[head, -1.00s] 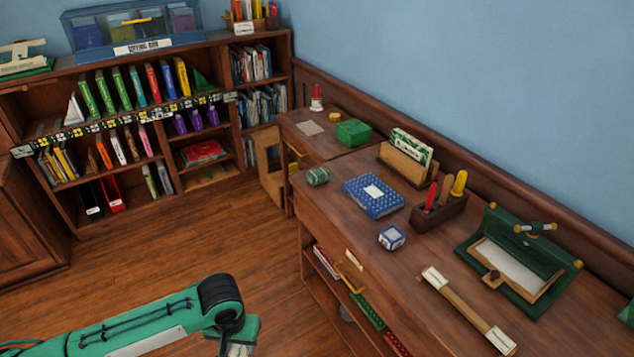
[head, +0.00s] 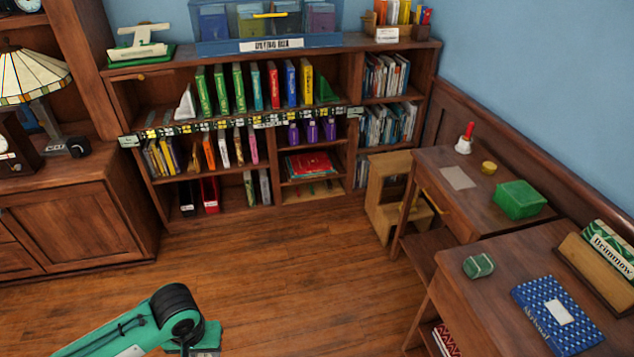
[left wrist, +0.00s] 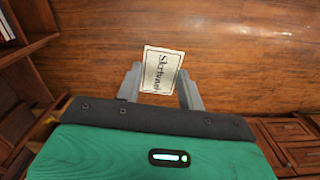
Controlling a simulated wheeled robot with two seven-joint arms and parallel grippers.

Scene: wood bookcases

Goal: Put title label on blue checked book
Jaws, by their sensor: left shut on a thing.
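The blue checked book (head: 540,322) lies flat on the desk at the lower right of the head view, with a white blank-looking patch (head: 559,312) on its cover and white lettering along one edge. In the left wrist view my left gripper (left wrist: 160,84) is shut on a cream title label (left wrist: 160,68) with dark handwriting-like lettering and a thin border. In the head view my left arm comes in at the lower left, well left of the book. Its fingers are cut off by the bottom edge. My right gripper is not in view.
The desk (head: 480,310) also bears a green striped block (head: 478,266) and a wooden card holder (head: 597,270). A lower desk behind has a green box (head: 520,199) and a bell (head: 465,140). A bookcase (head: 270,200) stands at the back. The wood floor between is clear.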

